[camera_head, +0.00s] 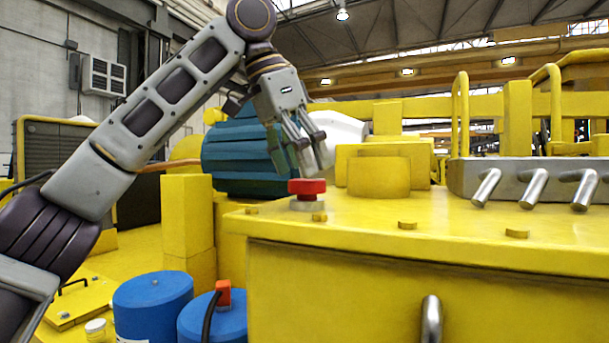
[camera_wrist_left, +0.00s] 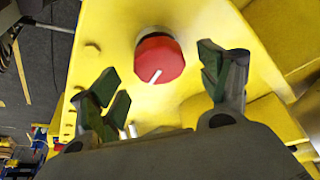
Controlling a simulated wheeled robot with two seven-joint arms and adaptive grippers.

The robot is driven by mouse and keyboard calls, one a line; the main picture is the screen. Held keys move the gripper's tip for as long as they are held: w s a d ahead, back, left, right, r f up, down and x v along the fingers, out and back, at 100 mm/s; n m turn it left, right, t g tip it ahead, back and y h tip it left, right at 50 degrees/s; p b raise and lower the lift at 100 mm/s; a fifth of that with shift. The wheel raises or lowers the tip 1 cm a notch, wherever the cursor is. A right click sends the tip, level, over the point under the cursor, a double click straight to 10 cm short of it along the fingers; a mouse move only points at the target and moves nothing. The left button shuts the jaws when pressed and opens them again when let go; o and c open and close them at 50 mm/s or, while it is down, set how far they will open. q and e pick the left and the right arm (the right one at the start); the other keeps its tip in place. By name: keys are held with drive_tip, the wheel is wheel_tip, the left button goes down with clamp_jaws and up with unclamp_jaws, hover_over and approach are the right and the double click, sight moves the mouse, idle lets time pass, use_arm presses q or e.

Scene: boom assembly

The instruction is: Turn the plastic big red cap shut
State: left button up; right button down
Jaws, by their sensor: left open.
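The big red cap (camera_head: 307,187) sits on a pale collar on the top of the yellow housing, near its left corner. In the left wrist view the red cap (camera_wrist_left: 159,59) is seen from above, with a white line mark on its face pointing to the lower left. My left gripper (camera_head: 312,160) points down just above the cap, fingers apart. Nothing is held. My right gripper is not in view.
The yellow housing (camera_head: 380,290) has small bolts on its top. Yellow blocks (camera_head: 378,175) stand behind the cap to the right. Silver levers (camera_head: 534,188) are farther right. A blue ribbed motor (camera_head: 245,155) is behind the gripper, and blue cylinders (camera_head: 153,305) stand lower left.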

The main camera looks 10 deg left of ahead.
use_arm(q)
drive_tip(key=shift+x, duration=1.2)
drive_tip(key=c, duration=1)
drive_tip(key=shift+m, duration=0.8)
drive_tip(key=o, duration=1)
drive_tip(key=shift+r, duration=0.15)
